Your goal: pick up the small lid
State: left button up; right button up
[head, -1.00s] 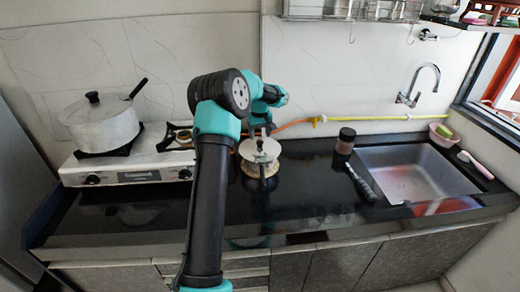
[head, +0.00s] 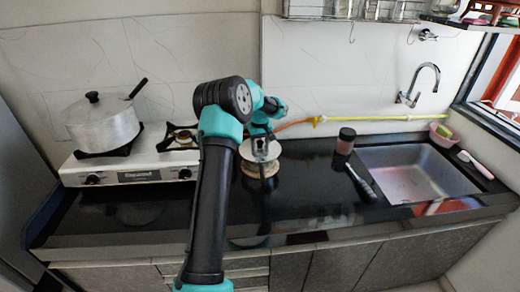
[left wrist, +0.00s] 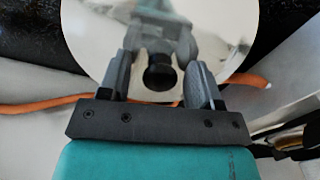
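My left gripper (head: 261,148) is over the lid. In the left wrist view its two fingers (left wrist: 159,66) are apart, one on each side of the knob, and hold nothing. In the head view my wrist hides part of the lid. My right gripper is out of view.
A large lidded pot (head: 103,125) stands on the white stove (head: 132,172) at left. An orange hose (head: 294,125) runs behind the pot.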

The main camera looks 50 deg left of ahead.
pick_arm(q)
jog(key=c, duration=1)
jog(key=shift+r, duration=0.1)
jog(key=shift+r, duration=1.3)
jog(key=shift+s+d+r, duration=0.25)
jog(key=shift+d+r, duration=0.05)
jog(key=shift+r, duration=0.15)
jog(key=s+d, duration=0.3)
jog(key=s+d+r, duration=0.1)
jog(key=s+d, duration=0.2)
jog(key=d, duration=0.1)
jog(key=s+d, duration=0.4)
jog(key=shift+d+r, duration=0.15)
jog(key=shift+d, duration=0.05)
notch_tip(320, 180, up, 4)
jog(key=r, duration=0.1)
send_over(260, 142)
jog(key=shift+w+a+f, duration=0.2)
jog(key=shift+a+f, duration=0.05)
